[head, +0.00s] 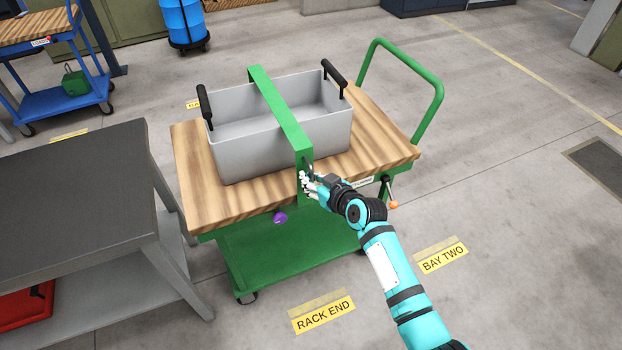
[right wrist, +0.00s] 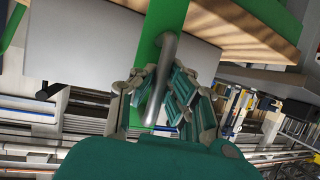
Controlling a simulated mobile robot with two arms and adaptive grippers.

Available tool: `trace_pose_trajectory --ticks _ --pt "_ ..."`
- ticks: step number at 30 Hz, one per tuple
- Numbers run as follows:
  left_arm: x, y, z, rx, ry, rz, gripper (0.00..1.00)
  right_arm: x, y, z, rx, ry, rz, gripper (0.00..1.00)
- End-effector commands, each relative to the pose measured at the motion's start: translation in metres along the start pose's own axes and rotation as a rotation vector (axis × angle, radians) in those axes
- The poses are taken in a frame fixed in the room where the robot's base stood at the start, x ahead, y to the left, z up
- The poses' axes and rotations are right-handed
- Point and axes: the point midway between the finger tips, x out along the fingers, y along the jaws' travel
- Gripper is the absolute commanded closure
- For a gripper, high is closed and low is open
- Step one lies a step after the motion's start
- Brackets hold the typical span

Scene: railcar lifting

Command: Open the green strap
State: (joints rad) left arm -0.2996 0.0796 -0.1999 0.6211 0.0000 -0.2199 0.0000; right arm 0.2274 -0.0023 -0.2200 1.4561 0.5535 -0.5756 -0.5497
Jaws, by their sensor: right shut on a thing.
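The green strap (head: 281,112) runs over the middle of a grey bin (head: 243,150) on a wooden-topped green cart and comes down the bin's near side. It also shows in the right wrist view (right wrist: 167,17), with a grey metal lever (right wrist: 160,85) in front of it. My right gripper (head: 309,184) is at the strap's near end. In the right wrist view its fingers (right wrist: 165,90) are on both sides of the lever and shut on it. My left gripper is not in view.
The green cart's wooden top (head: 195,180) carries the bin, which has black handles (head: 335,75). A purple knob (head: 280,217) and an orange knob (head: 393,204) are at its near side. A dark-topped table (head: 75,185) stands close at left.

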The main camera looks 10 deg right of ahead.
Motion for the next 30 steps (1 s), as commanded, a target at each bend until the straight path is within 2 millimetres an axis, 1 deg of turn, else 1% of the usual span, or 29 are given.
trace_pose_trajectory --ticks 5,8,11,17,21,24,27,30 --pt "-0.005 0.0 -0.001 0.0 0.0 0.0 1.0 -0.001 0.002 -0.005 -0.004 -0.004 0.003 1.0" --pt "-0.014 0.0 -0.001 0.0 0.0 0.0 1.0 -0.003 0.002 -0.013 -0.003 -0.014 0.002 1.0" --pt "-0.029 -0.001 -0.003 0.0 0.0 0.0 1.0 -0.005 0.003 -0.026 -0.001 -0.033 -0.001 1.0" --pt "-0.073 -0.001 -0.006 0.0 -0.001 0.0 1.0 -0.01 0.004 -0.065 0.011 -0.096 -0.007 1.0" --pt "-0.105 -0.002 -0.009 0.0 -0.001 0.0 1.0 -0.012 0.006 -0.097 0.02 -0.154 -0.012 1.0" --pt "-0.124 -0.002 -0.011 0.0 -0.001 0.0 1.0 -0.012 0.008 -0.118 0.028 -0.2 -0.015 1.0" --pt "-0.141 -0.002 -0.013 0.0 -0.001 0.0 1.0 -0.01 0.011 -0.14 0.036 -0.243 -0.018 1.0" --pt "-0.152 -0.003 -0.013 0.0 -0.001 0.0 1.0 -0.007 0.012 -0.16 0.045 -0.287 -0.022 1.0"
